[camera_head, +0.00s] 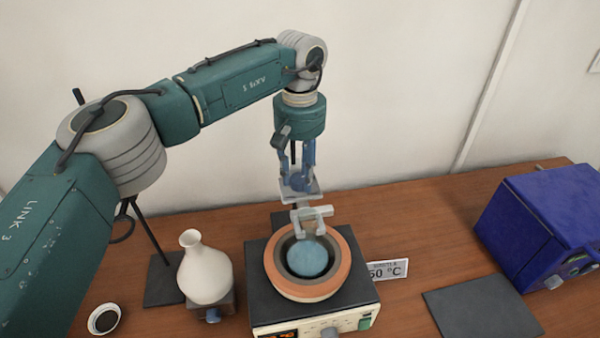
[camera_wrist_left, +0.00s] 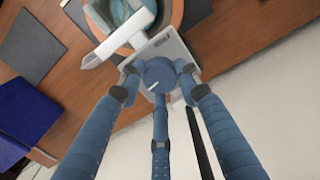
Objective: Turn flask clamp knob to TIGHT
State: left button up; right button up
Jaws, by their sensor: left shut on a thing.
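The flask clamp (camera_head: 312,213) is pale grey, with a jaw above the heating mantle (camera_head: 270,279). A round blue flask (camera_head: 308,259) sits in the mantle. The clamp's knob (camera_wrist_left: 159,75) is a blue disc with a short white pointer mark, on a grey plate (camera_wrist_left: 172,50) in the left wrist view. The pointer slants; no TIGHT label can be read. My left gripper (camera_head: 297,178) reaches down from above and is shut on the knob, its blue fingers (camera_wrist_left: 158,88) around the rim. My right gripper is in neither view.
A white vase-like flask (camera_head: 205,270) stands left of the mantle, near a small round dish (camera_head: 104,319). A temperature card (camera_head: 388,270) stands right of it. A dark slab (camera_head: 482,308) and a blue furnace (camera_head: 540,225) are further right. The wall is close behind.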

aim_at(298, 175)
pick_arm(q)
jog(key=shift+w+a+r, duration=0.1)
jog(key=shift+w+r, duration=0.2)
jog(key=o, duration=0.9)
jog(key=shift+o, duration=1.4)
jog(key=shift+f, duration=0.2)
notch_tip(298, 175, up, 12)
